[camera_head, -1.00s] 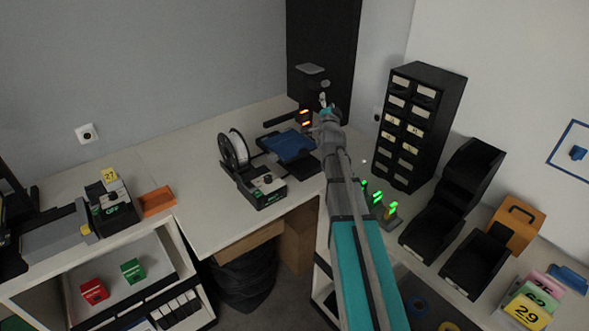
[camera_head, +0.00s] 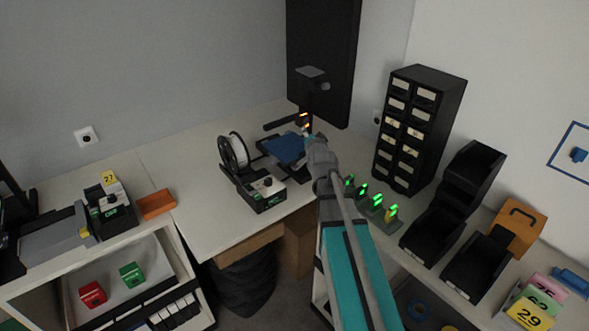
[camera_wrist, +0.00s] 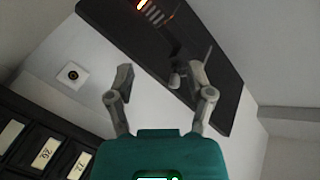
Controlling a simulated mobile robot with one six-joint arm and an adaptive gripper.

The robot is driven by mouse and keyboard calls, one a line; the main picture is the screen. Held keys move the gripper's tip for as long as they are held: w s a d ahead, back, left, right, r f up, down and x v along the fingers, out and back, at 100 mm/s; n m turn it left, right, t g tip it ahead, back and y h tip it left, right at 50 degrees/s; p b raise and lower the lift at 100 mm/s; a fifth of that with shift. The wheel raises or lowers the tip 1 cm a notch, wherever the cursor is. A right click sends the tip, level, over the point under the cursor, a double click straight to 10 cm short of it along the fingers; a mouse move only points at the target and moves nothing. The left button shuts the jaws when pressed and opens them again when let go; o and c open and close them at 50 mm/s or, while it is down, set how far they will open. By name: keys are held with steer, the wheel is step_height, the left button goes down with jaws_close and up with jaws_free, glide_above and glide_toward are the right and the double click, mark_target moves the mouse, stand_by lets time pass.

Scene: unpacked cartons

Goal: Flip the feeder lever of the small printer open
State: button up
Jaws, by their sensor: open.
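The small printer (camera_head: 266,190) stands on the back corner of the white table, with a filament spool at its left, a blue bed and a dark upright post with orange lights. A pale flat plate (camera_head: 312,71) tops the post, with a small dark knob-like part beside it. I cannot tell for sure which part is the feeder lever.
A tall black panel (camera_head: 340,60) stands behind the printer. A black drawer cabinet (camera_head: 420,125) and a row of green-lit pieces (camera_head: 377,201) stand to the right. Black bins (camera_head: 470,265) are further right. The table in front of the printer's left side is clear.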

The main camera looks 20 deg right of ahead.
steer(key=s+a+f+n+g+y, duration=0.2)
steer(key=s+a+f+n+g, duration=0.2)
steer(key=s+a+f+g, duration=0.1)
steer(key=shift+s+a+f+p, duration=0.3)
steer(key=shift+s+a+f, duration=0.25)
steer(key=shift+a+f, duration=0.9)
steer(key=shift+f, duration=0.1)
steer(key=s+a+f+n+g, duration=0.2)
steer(key=s+a+g, duration=0.1)
steer(key=s, duration=0.4)
steer(key=s+a+f+n+g, duration=0.2)
steer(key=s+f+g, duration=0.1)
steer(key=s, duration=0.4)
steer(key=s+a+f+n+g+y, duration=0.1)
steer(key=s+a+f+n+g, duration=0.1)
steer(key=s+g, duration=0.3)
steer(key=shift+s+a+f+n, duration=0.2)
steer(key=shift+s+a+n, duration=0.1)
steer(key=shift+s+a, duration=0.75)
